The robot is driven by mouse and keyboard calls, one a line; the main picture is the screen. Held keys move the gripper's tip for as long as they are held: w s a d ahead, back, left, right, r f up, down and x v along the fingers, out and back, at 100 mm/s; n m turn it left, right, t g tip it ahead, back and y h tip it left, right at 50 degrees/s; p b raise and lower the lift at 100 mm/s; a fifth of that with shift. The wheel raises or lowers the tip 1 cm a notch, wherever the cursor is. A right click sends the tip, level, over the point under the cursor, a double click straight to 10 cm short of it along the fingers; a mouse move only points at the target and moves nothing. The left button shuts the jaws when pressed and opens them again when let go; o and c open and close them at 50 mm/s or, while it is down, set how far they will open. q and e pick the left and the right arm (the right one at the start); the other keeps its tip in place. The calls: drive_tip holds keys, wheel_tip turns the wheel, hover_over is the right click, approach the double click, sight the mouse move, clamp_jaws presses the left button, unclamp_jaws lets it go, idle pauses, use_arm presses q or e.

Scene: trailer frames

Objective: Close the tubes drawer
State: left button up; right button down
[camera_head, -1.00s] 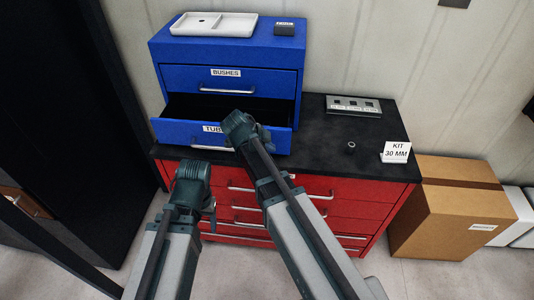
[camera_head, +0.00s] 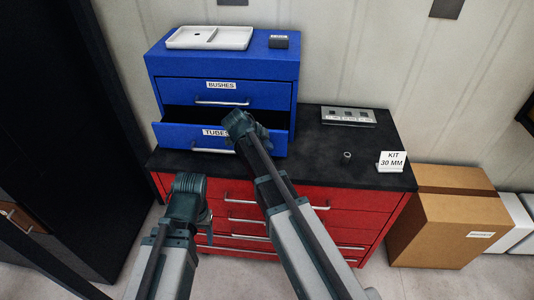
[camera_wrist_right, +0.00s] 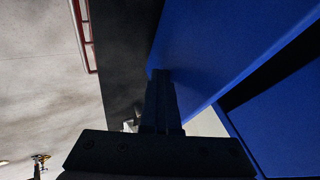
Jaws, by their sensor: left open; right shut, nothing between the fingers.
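The blue tubes drawer (camera_head: 176,136) is the lower drawer of the small blue cabinet. It stands partly open, with a dark gap above its front; its label is partly covered by my right arm. My right gripper (camera_head: 238,122) is at the right part of the drawer front in the head view. In the right wrist view its fingers (camera_wrist_right: 160,78) are shut and empty, with their tips at the blue drawer face; contact seems likely but is hard to tell. My left gripper (camera_head: 188,190) is open and empty, low in front of the red chest; its fingertips are mostly hidden.
The bushes drawer (camera_head: 175,92) above is shut. A white tray (camera_head: 209,38) and a small dark block (camera_head: 279,41) lie on the cabinet. A metal rack (camera_head: 348,117), a small ring (camera_head: 347,155) and a kit sign (camera_head: 391,161) stand on the black top. Cardboard boxes (camera_head: 455,228) are at right.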

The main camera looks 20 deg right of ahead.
drive_tip(key=w+d, duration=0.1)
drive_tip(key=w, duration=0.2)
drive_tip(key=w+d, duration=0.2)
drive_tip(key=w, duration=0.2)
drive_tip(key=w+d, duration=0.1)
drive_tip(key=w, duration=0.3)
drive_tip(key=shift+w+d, duration=0.1)
drive_tip(key=shift+d, duration=0.25)
drive_tip(key=shift+s, duration=0.2)
